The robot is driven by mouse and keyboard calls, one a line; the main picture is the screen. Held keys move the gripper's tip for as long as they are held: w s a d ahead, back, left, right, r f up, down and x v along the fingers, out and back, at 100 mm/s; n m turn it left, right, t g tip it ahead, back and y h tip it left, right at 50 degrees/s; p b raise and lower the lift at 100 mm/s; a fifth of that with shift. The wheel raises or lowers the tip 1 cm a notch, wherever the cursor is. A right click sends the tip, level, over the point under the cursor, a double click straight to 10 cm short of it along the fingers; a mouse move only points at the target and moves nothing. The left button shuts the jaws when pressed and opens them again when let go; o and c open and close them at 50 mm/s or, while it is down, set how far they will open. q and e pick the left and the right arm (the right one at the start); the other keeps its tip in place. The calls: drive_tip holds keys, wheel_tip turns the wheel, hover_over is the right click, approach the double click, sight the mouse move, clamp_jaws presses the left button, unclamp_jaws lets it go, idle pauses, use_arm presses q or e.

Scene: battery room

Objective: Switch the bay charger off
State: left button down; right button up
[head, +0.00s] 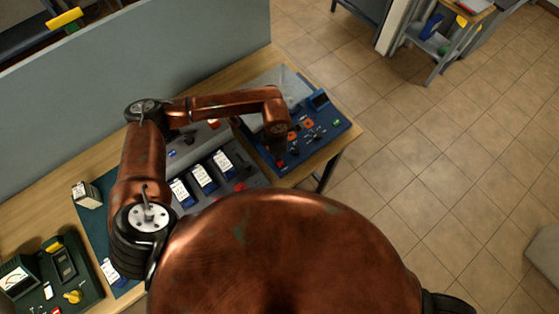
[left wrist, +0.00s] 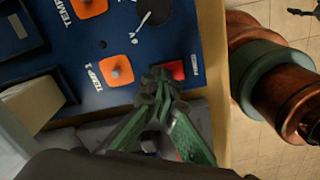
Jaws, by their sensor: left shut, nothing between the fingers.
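A blue control panel (head: 328,122) with orange dials and a small screen lies at the right end of the bench. It also fills much of the left wrist view (left wrist: 130,25). A red switch (left wrist: 174,70) sits near its edge, beside a small white label. My left gripper (left wrist: 160,76) is shut and empty, its green fingers' tips right beside the red switch; I cannot tell whether they touch it. A grey unit holding several blue packs with white labels (head: 204,178) lies left of the panel, partly behind my arm. My right gripper is out of view.
A grey partition (head: 200,50) stands along the bench's back. A small box (head: 87,194) and a dark green meter unit (head: 62,265) sit at the left of the wooden bench (head: 115,160).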

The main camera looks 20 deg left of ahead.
use_arm(q)
drive_tip(key=shift+r+p, duration=1.25)
drive_tip(key=shift+r, duration=2.15)
